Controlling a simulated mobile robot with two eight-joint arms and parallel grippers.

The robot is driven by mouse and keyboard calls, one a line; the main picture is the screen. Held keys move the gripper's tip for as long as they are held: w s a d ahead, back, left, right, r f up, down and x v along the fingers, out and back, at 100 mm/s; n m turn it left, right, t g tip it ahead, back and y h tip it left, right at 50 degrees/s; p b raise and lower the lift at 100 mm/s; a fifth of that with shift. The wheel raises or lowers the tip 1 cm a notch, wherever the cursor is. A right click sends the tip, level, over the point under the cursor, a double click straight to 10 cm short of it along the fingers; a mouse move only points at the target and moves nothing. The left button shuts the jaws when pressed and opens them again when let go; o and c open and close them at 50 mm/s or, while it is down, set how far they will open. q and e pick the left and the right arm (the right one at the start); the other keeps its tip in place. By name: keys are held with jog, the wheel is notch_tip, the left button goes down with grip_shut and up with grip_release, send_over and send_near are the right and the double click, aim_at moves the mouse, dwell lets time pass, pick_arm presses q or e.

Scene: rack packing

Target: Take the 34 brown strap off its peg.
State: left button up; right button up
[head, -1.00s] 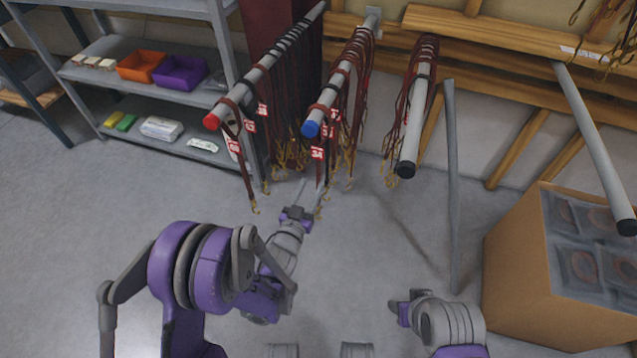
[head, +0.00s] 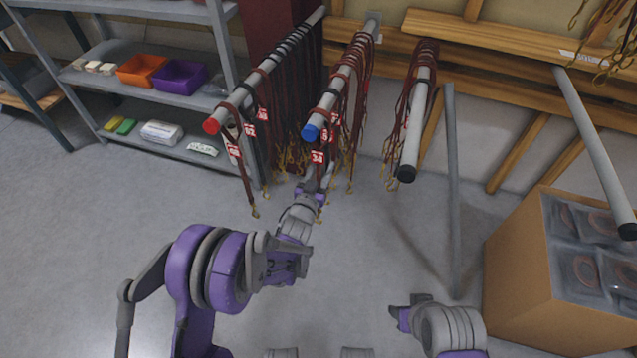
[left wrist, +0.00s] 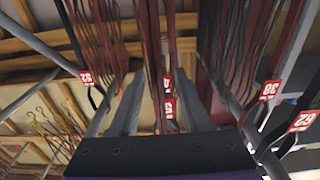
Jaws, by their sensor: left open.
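The brown strap with the red-and-white 34 tag (head: 317,157) hangs near the front end of the blue-tipped peg (head: 335,95), among other straps. My left gripper (head: 320,172) is open just below and beside that tag, among the lower ends of the straps. In the left wrist view the two grey fingers of my left gripper (left wrist: 157,105) stand apart, with a dark red-brown strap and two small red tags (left wrist: 168,107) showing between them. Those tags' numbers are not clear there.
A red-tipped peg (head: 211,126) with several tagged straps is on the left. A black-tipped peg (head: 407,173) with straps is on the right. A grey upright pole (head: 450,190) and a cardboard box (head: 515,270) stand farther right.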

pick_arm(q)
grip_shut()
dwell(1.3)
